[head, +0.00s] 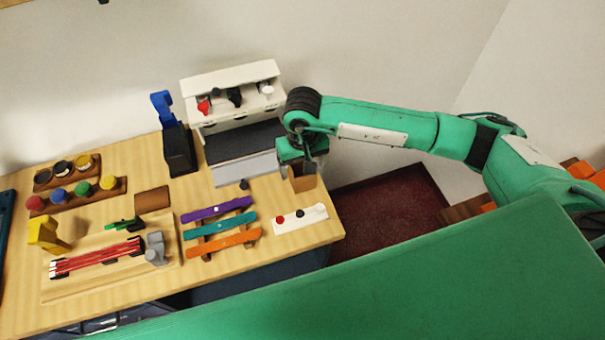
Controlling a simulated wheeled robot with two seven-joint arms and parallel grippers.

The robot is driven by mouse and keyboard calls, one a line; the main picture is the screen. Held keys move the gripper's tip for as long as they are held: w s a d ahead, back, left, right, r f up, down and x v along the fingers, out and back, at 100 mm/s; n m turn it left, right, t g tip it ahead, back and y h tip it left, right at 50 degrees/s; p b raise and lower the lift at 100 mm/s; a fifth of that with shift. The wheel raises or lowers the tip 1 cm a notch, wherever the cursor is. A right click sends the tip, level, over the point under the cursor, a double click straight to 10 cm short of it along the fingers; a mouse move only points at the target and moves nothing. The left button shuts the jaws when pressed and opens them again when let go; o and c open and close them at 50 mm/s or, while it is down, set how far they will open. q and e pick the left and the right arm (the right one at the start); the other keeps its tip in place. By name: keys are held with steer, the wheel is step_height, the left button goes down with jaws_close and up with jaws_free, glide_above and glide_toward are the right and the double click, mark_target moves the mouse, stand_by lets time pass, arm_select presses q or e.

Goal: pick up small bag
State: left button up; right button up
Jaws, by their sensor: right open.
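A small brown bag (303,184) stands at the right edge of the wooden counter, beside the white cabinet. My right gripper (307,167) is right above it, pointing down, and is open. The gripper and wrist cover part of the bag's top, and I cannot tell whether the fingers touch it. My left gripper is not in view.
A white cabinet (206,124) stands left of the bag. A white panel with buttons (314,217) and purple, teal and orange strips (219,224) lie in front. A black stand (179,150) is further left. A wooden tray (60,287) holds red rods.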

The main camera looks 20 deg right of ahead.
step_height(320, 180, down, 4)
steer(key=shift+p, duration=1.1)
steer(key=shift+f, duration=0.35)
steer(key=shift+c, duration=0.4)
steer(key=c, duration=1)
